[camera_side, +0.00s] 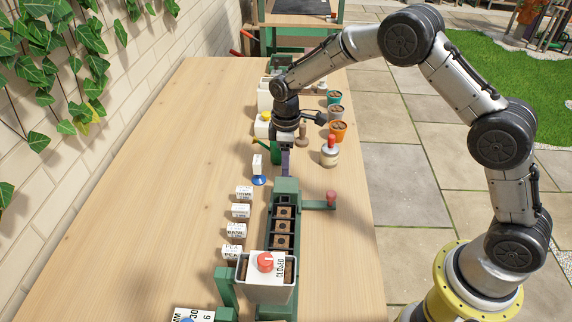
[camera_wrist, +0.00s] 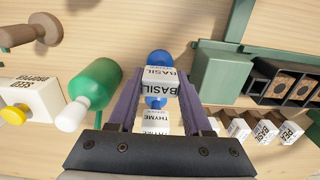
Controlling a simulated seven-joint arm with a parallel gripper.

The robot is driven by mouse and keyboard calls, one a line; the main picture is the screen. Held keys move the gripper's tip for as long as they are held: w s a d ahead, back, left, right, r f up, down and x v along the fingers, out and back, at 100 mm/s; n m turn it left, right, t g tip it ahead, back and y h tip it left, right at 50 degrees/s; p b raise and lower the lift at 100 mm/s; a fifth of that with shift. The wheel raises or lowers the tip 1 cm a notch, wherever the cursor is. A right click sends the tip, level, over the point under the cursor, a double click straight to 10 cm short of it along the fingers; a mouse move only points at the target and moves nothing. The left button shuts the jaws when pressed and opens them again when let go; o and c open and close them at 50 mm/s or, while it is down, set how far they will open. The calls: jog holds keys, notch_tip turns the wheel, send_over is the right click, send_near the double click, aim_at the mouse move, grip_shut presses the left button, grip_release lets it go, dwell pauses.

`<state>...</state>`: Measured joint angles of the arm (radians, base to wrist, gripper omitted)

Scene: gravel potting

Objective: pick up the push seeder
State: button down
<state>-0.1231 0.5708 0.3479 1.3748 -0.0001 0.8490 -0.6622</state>
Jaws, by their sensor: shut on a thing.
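A blue-and-white piece (camera_wrist: 159,81) marked BASIL shows between my purple fingers in the wrist view; I take it as the push seeder. My gripper (camera_wrist: 159,88) is shut on it, and the fingers flank it on both sides. A round blue part shows at its far end. In the side view my gripper (camera_side: 286,172) points down just beyond the green rack, and its near finger hides what it holds. A white block with a blue base (camera_side: 258,168) stands to the left of the fingers there.
A green bulb with a white tip (camera_wrist: 93,84) is close beside the left finger in the wrist view. The green rack (camera_side: 283,187) stands close on the near side. Labelled white blocks (camera_side: 240,211) line its left. Orange pot (camera_side: 338,130) stands beyond. Free wood lies left.

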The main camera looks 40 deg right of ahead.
jog(key=shift+r, duration=0.4)
notch_tip(320, 180, up, 2)
jog(key=shift+r, duration=0.25)
jog(key=s+d+r, duration=0.1)
jog(key=s+r, duration=0.8)
jog(key=s, duration=0.5)
jog(key=shift+d+r, duration=0.25)
jog(key=shift+d, duration=0.1)
